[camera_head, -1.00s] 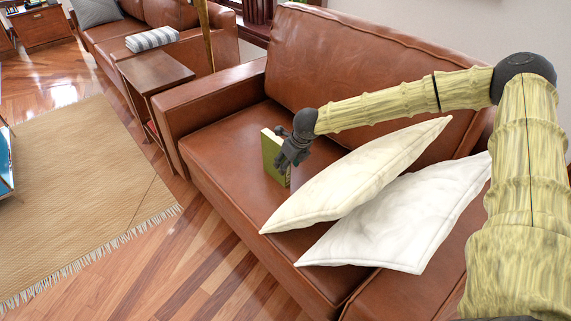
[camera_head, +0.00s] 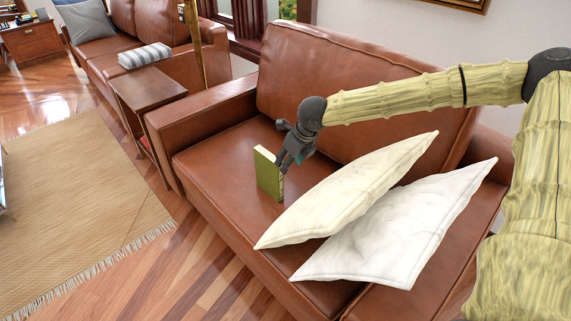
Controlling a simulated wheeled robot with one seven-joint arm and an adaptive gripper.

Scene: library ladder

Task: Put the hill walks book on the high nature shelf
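A green book (camera_head: 267,175) with pale page edges stands upright on the seat of the brown leather sofa, left of the pillows. I cannot read its title. My gripper (camera_head: 284,166) points down at the book's upper right edge and overlaps it in the picture. The fingers are small and dark here, so I cannot tell whether they are open, touching the book or shut on it. The high nature shelf is not in view.
A cream pillow (camera_head: 345,195) and a white pillow (camera_head: 398,228) lie right of the book, under my arm. A wooden side table (camera_head: 150,85) stands by the sofa's left arm (camera_head: 205,108). A beige rug (camera_head: 75,205) and bare wood floor lie in front.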

